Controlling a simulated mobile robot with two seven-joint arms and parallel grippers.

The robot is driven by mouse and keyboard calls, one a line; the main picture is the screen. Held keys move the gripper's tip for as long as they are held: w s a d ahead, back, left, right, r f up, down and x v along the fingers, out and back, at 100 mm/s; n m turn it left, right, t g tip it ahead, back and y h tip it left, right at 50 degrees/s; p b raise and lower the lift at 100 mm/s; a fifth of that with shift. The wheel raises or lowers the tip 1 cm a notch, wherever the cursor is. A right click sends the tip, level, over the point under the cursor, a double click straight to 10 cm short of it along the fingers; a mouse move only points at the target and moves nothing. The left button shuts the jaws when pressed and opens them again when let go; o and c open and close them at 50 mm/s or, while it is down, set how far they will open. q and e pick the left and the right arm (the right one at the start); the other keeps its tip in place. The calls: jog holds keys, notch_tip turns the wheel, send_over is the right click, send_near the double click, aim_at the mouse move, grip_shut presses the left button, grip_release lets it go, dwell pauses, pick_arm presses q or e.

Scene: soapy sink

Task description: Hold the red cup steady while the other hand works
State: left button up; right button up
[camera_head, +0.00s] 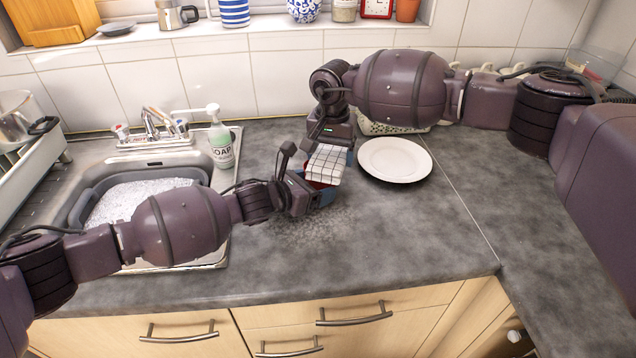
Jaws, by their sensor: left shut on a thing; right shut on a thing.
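The red cup (318,184) is mostly hidden; only a small red part shows below the cloth, just above the counter. My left gripper (314,188) reaches in from the left and is shut on the cup at its side. A white cloth with a dark check pattern (327,163) covers the top of the cup from this view. My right gripper (330,150) comes down from behind and is shut on the cloth. Whether the cup's base touches the counter cannot be told.
A white plate (395,160) lies right of the grippers. A sink with a grey basin of suds (135,195) and a soap bottle (220,142) are at the left. The grey counter (400,230) is clear in front, with a speckled patch near the cup.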

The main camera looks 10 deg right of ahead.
jog(key=shift+r, duration=0.2)
jog(key=shift+r, duration=3.4)
pick_arm(q)
jog(key=o, duration=0.7)
